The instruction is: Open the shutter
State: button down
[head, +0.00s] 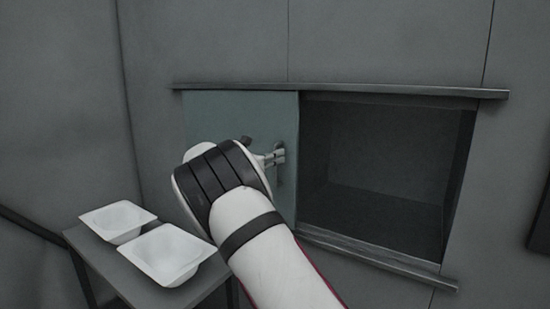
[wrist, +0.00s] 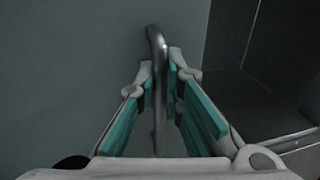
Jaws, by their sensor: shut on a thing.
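The shutter (head: 240,112) is a flat grey-green sliding panel between an upper and a lower rail on the wall. It stands at the left part of the rails, and the dark opening (head: 385,160) shows uncovered to its right. The shutter also fills the left of the wrist view (wrist: 60,70). Its handle (wrist: 157,45) is a vertical metal bar near the panel's right edge. My gripper (head: 278,157) is at the handle, with its fingers (wrist: 163,75) shut on the bar from both sides. My arm hides the lower left of the panel.
The upper rail (head: 400,91) and lower rail (head: 370,256) stick out from the wall. Two white tub-shaped shells (head: 118,220) (head: 166,252) sit on a grey table (head: 125,283) at the lower left, close to my arm. The recess behind the opening looks empty.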

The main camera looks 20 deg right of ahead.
jog(key=c, duration=1.7)
grip_release()
jog(key=v, duration=1.2)
jog(key=s+d+r+m+g+y+p, duration=0.1)
jog(key=s+d+m+g+y, duration=0.1)
jog(key=s+d+m, duration=0.35)
jog(key=s+d+m+g+y+p, duration=0.1)
jog(key=s+d+m+g+y, duration=0.15)
jog(key=s, duration=0.65)
jog(key=s+d+r+m+g+y+p, duration=0.1)
jog(key=s+d+m+g+y, duration=0.15)
jog(key=s+d, duration=0.4)
jog(key=s+a+m+t+y+p, duration=0.1)
jog(key=s+a+m+y, duration=0.2)
jog(key=s, duration=0.7)
jog(key=s+a+f+m+t+y+p, duration=0.1)
jog(key=s+a+m+y, duration=0.2)
jog(key=s, duration=0.8)
jog(key=s+a+m+t+y+p, duration=0.1)
jog(key=s+a+m+y, duration=0.2)
jog(key=s, duration=0.8)
jog(key=shift+a+f+m, duration=0.15)
jog(key=shift+a+m, duration=0.55)
jog(key=shift+m, duration=0.3)
jog(key=shift+a+f+m, duration=0.1)
jog(key=shift+a+m, duration=0.55)
jog(key=shift+m, duration=0.3)
